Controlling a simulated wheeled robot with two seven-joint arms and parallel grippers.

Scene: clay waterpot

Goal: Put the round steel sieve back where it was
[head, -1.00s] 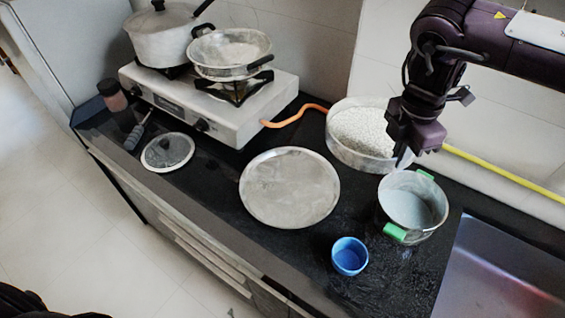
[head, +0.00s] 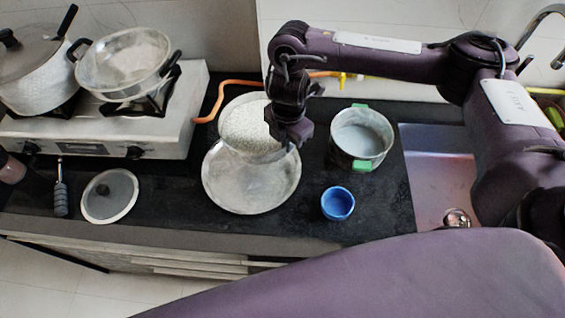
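The round steel sieve (head: 247,128), a deep round pan with a white speckled inside, is at the back middle of the counter. Its front edge overlaps the back of a flat round steel plate (head: 252,188) in this view; whether it touches the plate or hangs above it I cannot tell. My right gripper (head: 291,140) points down at the sieve's right rim and appears shut on it. The fingertips are mostly hidden against the rim. My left gripper is not in view.
A steel pot (head: 362,138) with green handles stands right of the sieve, a blue cup (head: 338,203) in front of it. The stove (head: 100,138) with two pans is at left. A lid (head: 109,196) lies at front left. The sink (head: 435,165) is at right.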

